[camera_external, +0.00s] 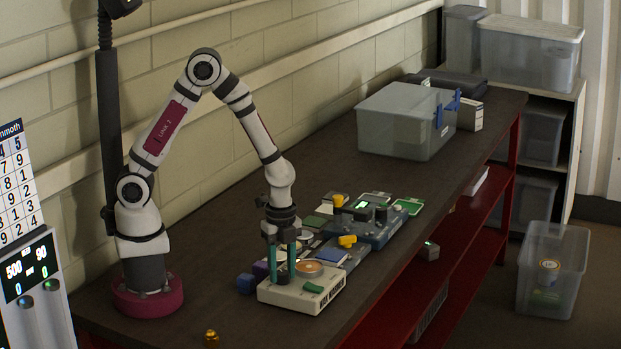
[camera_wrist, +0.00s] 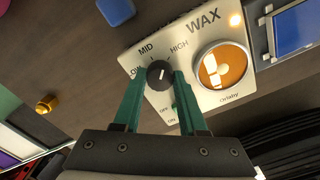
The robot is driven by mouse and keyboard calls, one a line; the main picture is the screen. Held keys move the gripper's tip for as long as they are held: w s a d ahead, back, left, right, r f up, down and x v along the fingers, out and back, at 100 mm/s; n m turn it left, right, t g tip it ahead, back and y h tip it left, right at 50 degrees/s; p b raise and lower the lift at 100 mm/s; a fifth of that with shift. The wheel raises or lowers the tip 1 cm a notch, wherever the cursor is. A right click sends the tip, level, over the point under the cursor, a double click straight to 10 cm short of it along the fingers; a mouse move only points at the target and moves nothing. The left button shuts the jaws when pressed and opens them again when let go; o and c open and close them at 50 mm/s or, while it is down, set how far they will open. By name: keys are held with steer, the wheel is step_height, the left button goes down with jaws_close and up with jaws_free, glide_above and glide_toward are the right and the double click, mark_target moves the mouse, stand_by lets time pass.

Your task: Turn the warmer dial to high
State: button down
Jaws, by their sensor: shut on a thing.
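The wax warmer (camera_external: 290,295) is a cream box on the bench, with a round amber wax pot and a green switch. Its dark dial (camera_wrist: 159,75) shows in the wrist view, beside the LOW, MID and HIGH labels. The white line on the dial points up, seemingly between MID and HIGH; its exact setting is hard to tell. My gripper (camera_external: 283,272) points down over the warmer. In the wrist view its teal fingers are closed on the dial's two sides. The fingers mostly hide the dial in the external view.
A blue block (camera_external: 246,284) lies left of the warmer. Blue-grey devices with yellow knobs (camera_external: 370,227) and several flat cards crowd the bench behind it. A clear lidded bin (camera_external: 405,122) stands farther back. A small brass object (camera_external: 211,338) is near the front edge.

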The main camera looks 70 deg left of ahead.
mark_target(282, 272)
steer(key=shift+m, duration=1.5)
steer(key=shift+c, duration=2.3)
jaws_free()
step_height(282, 272, up, 16)
steer(key=shift+f, duration=0.1)
